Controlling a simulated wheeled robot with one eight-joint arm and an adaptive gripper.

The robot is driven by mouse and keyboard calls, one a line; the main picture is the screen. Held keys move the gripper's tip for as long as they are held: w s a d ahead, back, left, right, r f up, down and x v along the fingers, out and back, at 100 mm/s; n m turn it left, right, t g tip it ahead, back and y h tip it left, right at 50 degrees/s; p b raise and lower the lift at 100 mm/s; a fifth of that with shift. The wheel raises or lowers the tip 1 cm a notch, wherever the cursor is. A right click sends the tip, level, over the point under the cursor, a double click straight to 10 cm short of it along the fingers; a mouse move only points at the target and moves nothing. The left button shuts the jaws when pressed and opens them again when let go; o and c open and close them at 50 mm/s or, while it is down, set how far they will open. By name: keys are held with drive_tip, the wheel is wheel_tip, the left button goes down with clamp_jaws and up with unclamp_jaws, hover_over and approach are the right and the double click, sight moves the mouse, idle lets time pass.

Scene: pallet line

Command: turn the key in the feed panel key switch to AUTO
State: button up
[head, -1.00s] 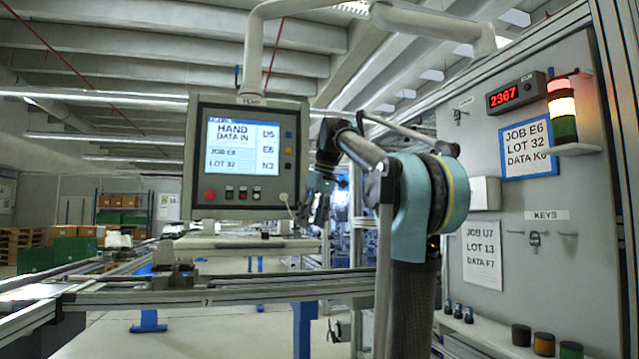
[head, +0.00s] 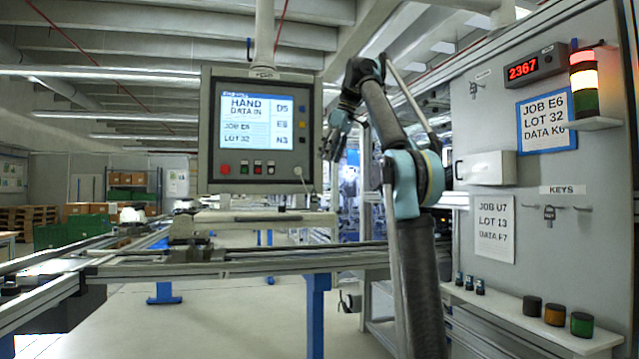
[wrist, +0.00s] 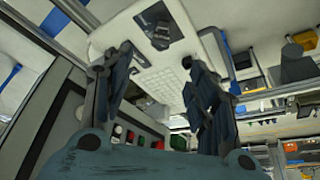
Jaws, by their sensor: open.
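The panel (head: 210,130) hangs in the middle of the head view. Its screen reads HAND, DATA IN. Along its lower edge are a red button (head: 225,169), small coloured buttons and a pale round fitting (head: 298,171) with a cord below. I cannot tell which control is the key switch, nor its position. A key (head: 549,212) hangs on the wall under the KEYS sign. My gripper (head: 333,138) is at the panel's right edge in the picture, open and empty. In the wrist view, both fingers of my gripper (wrist: 158,62) stand apart, with panel buttons (wrist: 117,132) below them.
The grey wall board (head: 500,180) at right carries a white box (head: 487,168), notices and a signal tower (head: 583,80). A shelf (head: 520,315) below holds several small cylinders. A conveyor rail (head: 290,262) crosses below the panel. A keyboard (wrist: 165,82) shows in the wrist view.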

sight(314, 198)
drive_tip(key=x, duration=1.7)
drive_tip(key=shift+s+a, duration=0.1)
drive_tip(key=shift+s, duration=0.05)
